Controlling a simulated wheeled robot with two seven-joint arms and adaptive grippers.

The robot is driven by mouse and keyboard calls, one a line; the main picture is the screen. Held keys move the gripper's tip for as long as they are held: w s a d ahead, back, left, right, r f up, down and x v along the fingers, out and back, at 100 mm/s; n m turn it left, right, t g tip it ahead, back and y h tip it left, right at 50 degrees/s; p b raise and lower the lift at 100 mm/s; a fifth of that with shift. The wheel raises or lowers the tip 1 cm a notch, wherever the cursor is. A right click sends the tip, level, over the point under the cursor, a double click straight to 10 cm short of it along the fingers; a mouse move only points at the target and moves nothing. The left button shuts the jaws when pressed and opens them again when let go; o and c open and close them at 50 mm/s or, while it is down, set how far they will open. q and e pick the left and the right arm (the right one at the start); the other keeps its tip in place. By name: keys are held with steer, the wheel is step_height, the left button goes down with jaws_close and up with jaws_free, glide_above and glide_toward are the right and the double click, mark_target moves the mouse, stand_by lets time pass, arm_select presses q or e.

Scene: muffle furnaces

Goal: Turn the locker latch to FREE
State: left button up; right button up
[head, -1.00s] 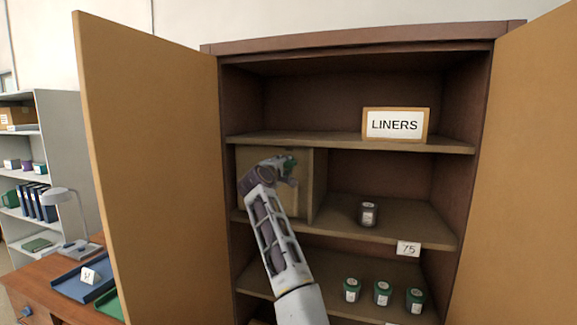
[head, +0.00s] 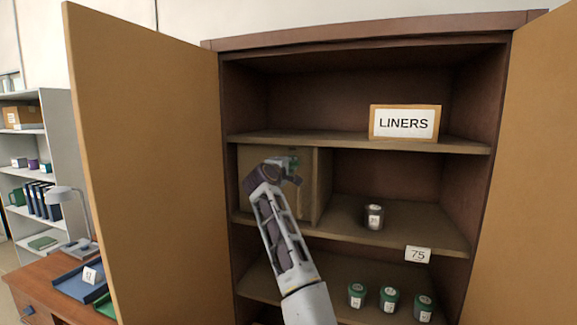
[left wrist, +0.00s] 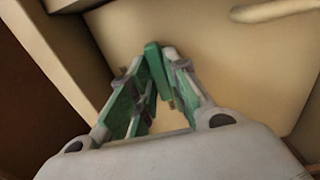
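The small beige locker (head: 308,205) stands on the left of the cabinet's middle shelf. My left gripper (head: 292,170) is at the upper part of its front and covers much of it. In the left wrist view the gripper's fingers (left wrist: 158,58) come together at their tips, close to the pale door panel (left wrist: 235,70). A green bar shows between the tips; I cannot tell whether it is a finger pad or part of a latch. No latch can be clearly made out, nor its setting. My right gripper is out of view.
The tall cabinet's left door (head: 145,160) and right door (head: 530,170) stand open. A dark jar (head: 374,216) stands right of the locker, and several green-lidded jars (head: 389,299) are below. A LINERS sign (head: 404,123) is on the upper shelf.

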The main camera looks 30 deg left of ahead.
arm_select(q)
jaws_close()
steer(key=shift+f+m, duration=0.1)
steer(key=shift+m, duration=0.4)
steer(key=shift+m+p, duration=1.3)
steer(key=shift+m, duration=7.1)
steer(key=o, duration=0.6)
jaws_free()
steer(key=shift+c, duration=0.2)
